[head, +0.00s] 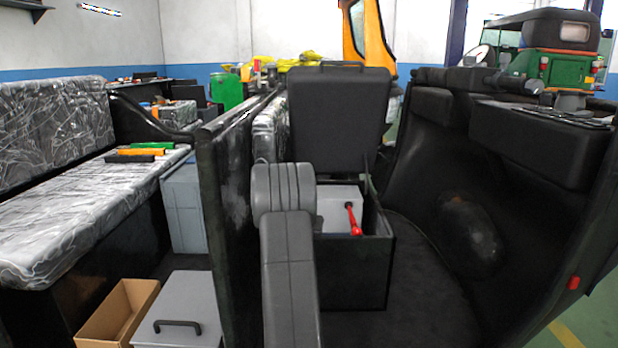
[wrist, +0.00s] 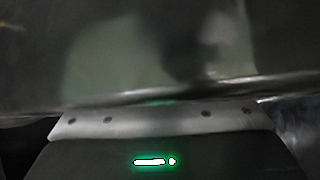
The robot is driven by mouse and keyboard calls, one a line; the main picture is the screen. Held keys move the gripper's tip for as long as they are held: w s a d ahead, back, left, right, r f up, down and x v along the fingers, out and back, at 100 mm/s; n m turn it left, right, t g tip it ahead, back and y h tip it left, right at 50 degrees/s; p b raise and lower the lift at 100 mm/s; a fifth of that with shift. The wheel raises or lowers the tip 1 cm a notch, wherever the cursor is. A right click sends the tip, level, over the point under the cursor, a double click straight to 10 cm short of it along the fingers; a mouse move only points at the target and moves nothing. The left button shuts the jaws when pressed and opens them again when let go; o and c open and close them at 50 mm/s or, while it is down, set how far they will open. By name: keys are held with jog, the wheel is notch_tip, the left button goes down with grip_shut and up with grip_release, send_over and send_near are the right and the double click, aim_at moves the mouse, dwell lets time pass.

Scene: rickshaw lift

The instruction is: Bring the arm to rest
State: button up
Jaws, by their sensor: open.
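My grey arm (head: 288,265) stands folded in the middle of the head view, in front of the black box with its raised lid. My gripper does not show clearly there. In the wrist view the dark body of what appears to be my gripper (wrist: 155,155) fills the bottom, with a lit green-white mark and a pale bolted plate. My gripper is open, but its fingertips cannot be made out. Nothing is seen held. A dark, blurred surface fills the upper part of the wrist view, very close.
An open black box (head: 375,250) holds a grey case and a red-handled tool (head: 353,219). A dark partition (head: 228,230) stands left of my arm. A silver-covered bench (head: 90,205), a cardboard box (head: 118,312) and a grey lidded box (head: 180,305) lie further left. A black panel (head: 440,220) rises at right.

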jog(key=p+v, duration=0.2)
jog(key=v, duration=1.1)
jog(key=b+x, duration=0.2)
jog(key=x, duration=1.1)
jog(key=shift+w+f, duration=0.1)
jog(key=shift+r+n+y+p, duration=0.3)
jog(key=shift+n+p, duration=0.1)
jog(key=shift+p, duration=0.75)
jog(key=shift+n+y+p, duration=0.3)
jog(key=shift+n+p, duration=0.1)
jog(key=shift+p, duration=0.4)
jog(key=shift+n+y+p, duration=0.3)
jog(key=shift+n+p, duration=0.1)
jog(key=shift+p, duration=0.8)
jog(key=p, duration=0.4)
jog(key=n+p, duration=0.1)
jog(key=p, duration=0.4)
jog(key=shift+w+d+r+y, duration=0.15)
jog(key=shift+w+d+y, duration=0.15)
jog(key=shift+w, duration=0.1)
jog(key=p, duration=0.6)
jog(key=shift+n+p, duration=0.3)
jog(key=shift+p, duration=0.05)
